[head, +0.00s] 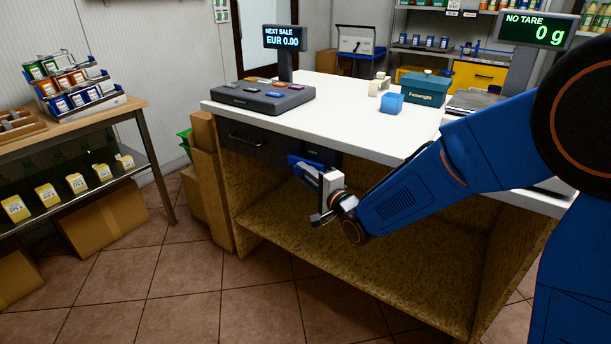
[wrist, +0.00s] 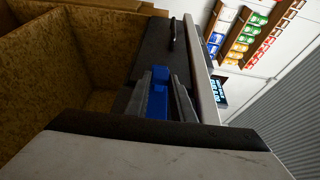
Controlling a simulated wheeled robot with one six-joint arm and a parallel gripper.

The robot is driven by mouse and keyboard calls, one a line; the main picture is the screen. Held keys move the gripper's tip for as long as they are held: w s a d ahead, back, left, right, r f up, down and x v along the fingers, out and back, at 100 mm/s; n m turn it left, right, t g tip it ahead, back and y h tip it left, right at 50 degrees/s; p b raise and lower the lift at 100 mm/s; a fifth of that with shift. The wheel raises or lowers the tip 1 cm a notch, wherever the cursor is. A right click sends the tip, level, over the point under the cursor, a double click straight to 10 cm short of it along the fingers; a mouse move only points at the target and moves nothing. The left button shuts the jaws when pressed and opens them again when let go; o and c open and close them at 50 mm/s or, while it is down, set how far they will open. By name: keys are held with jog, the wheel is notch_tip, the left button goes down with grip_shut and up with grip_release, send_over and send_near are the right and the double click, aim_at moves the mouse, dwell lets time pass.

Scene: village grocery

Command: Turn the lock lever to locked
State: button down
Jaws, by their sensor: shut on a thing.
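The blue lock lever (wrist: 158,92) is between the two dark fingers of my gripper (wrist: 162,98) in the wrist view. My gripper is shut on it, and the fingers hide part of its sides. In the head view the blue lever (head: 297,161) shows at the counter's front, beside the small dark drawer with a handle. My gripper (head: 316,180) is there too, low under the counter top's front edge. The lever's pivot and any locked or unlocked marks are too small or hidden to read.
The white counter top (head: 340,112) overhangs just above my gripper. Below is an open wooden shelf bay (head: 330,240). The dark drawer (head: 258,143) is flush with the front. A till display (head: 284,38) stands on top. The tiled floor in front is clear.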

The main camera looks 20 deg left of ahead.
dwell(0.4)
jog(key=c, duration=1.5)
grip_release()
